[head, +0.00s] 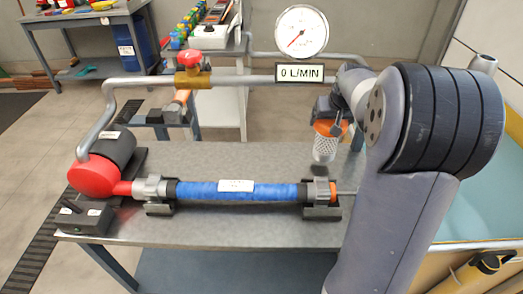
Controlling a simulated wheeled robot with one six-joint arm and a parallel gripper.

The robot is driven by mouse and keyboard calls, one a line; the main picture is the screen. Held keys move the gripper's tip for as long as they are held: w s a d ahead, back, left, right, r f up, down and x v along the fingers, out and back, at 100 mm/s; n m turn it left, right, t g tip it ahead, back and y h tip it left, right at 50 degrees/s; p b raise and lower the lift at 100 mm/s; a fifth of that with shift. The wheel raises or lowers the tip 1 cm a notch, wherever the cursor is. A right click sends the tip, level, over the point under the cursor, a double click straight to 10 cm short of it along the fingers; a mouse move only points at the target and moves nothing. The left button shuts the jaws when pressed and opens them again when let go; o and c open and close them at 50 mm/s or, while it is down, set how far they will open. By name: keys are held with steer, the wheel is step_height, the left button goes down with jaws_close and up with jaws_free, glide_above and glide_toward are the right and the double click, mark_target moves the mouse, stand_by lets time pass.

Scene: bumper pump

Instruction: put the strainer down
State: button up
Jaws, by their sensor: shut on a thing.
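The strainer (325,146) is a pale perforated metal basket with an orange collar on top. It hangs upright below my gripper (330,118), at the back right of the grey pump table (245,160). My gripper is shut on the strainer near its orange collar; the fingertips are small and partly hidden. A dark shadow lies on the table just under the basket. The basket seems slightly above the table top, but the exact gap is hard to tell.
A blue hose section (270,191) rests in two dark cradles in front of the strainer. A red pump (97,175) stands at the left, with a grey pipe, brass valve (192,77) and gauge (302,31) above. The table middle behind the hose is clear.

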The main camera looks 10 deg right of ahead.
steer(key=w+a+f, duration=0.1)
steer(key=a, duration=0.7)
steer(key=w+a+f, duration=0.2)
steer(key=a, duration=0.6)
steer(key=shift+f, duration=0.2)
steer(key=shift+w, duration=0.1)
steer(key=shift+f, duration=0.15)
steer(key=o, duration=0.9)
steer(key=shift+o, duration=0.2)
